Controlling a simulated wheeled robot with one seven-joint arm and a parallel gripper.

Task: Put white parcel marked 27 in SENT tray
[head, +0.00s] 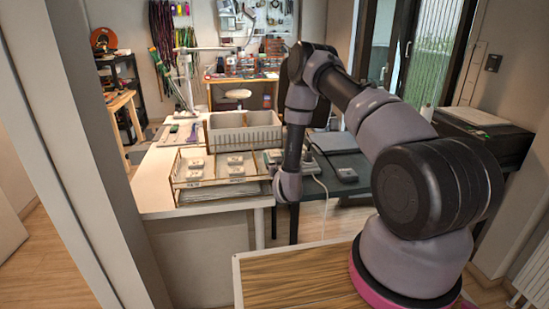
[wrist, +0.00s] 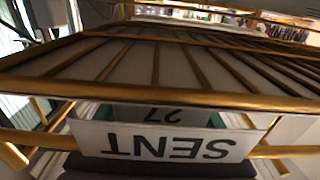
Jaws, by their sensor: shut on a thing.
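The white parcel marked 27 (wrist: 150,114) shows in the wrist view, its number upside down and partly covered by a gold rod. It is between the dark-green pads of my gripper (wrist: 158,118), which is shut on it. A white SENT label (wrist: 170,146), also upside down, is right by the parcel at the bottom of the view. The gold-barred tray (wrist: 200,98) fills the middle. In the head view my wrist is beside the desk's right end; my fingertips and the held parcel are hidden there.
In the head view a shallow gold-edged tray (head: 222,183) with several white parcels stands on the white desk (head: 155,193). A grey divided bin (head: 245,139) is behind it. A dark side table with a grey flat item (head: 335,141) is to the right.

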